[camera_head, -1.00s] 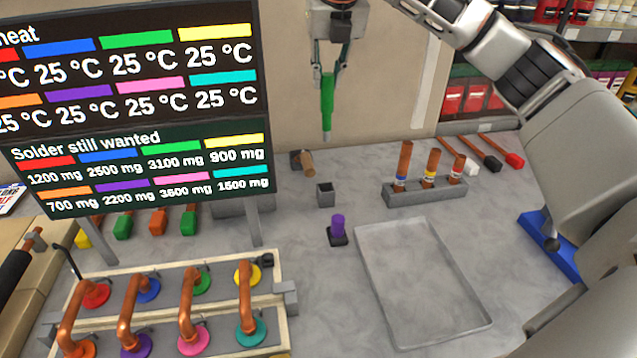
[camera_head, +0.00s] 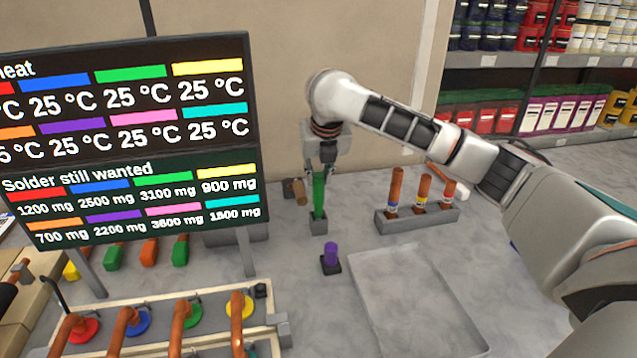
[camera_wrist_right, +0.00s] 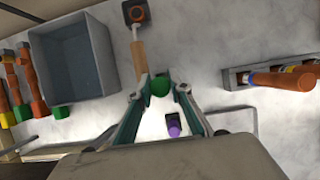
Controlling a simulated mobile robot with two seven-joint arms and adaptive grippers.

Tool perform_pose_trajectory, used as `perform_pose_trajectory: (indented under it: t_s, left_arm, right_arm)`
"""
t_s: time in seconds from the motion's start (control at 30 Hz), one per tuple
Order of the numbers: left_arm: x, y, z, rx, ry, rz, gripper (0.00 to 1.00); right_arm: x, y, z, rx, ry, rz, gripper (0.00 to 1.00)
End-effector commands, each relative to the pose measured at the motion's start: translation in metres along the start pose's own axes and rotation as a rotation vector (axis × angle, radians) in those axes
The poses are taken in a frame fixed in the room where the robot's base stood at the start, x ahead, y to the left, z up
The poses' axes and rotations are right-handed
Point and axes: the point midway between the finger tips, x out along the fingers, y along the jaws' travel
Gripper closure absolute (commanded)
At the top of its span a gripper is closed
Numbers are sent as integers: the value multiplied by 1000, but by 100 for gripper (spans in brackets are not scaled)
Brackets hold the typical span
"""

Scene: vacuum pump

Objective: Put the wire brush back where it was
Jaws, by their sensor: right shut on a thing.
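My right gripper (camera_head: 320,172) is above the holder, shut on the upper part of the green handle. In the right wrist view, the green end of the brush (camera_wrist_right: 159,84) sits between the fingertips. My left gripper is not in view.
A wooden-handled tool (camera_head: 299,193) is just left of the brush. A purple piece on a black base (camera_head: 331,258) stands in front. A grey rack (camera_head: 420,217) with three copper pipes is to the right. A shallow grey tray (camera_head: 363,272) lies front right; a display (camera_head: 130,140) stands left.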

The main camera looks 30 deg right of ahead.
Motion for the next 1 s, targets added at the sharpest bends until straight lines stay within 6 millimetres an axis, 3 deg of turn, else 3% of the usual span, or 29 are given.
perform_pose_trajectory:
  t_s: [0.17, 0.57, 0.6, 0.63, 1.0]
  left_arm:
    - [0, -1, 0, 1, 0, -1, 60]
    - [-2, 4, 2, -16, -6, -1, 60]
    - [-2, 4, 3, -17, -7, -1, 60]
    - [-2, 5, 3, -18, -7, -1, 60]
    - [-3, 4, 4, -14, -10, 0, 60]
  right_arm:
    - [19, 0, -8, 0, 1, 0, 100]
    - [23, 0, -10, 0, 0, -1, 100]
    - [22, 0, -9, 0, 0, -1, 70]
    - [22, 0, -9, 0, 0, -1, 64]
    - [20, 0, -8, 0, 0, 0, 64]
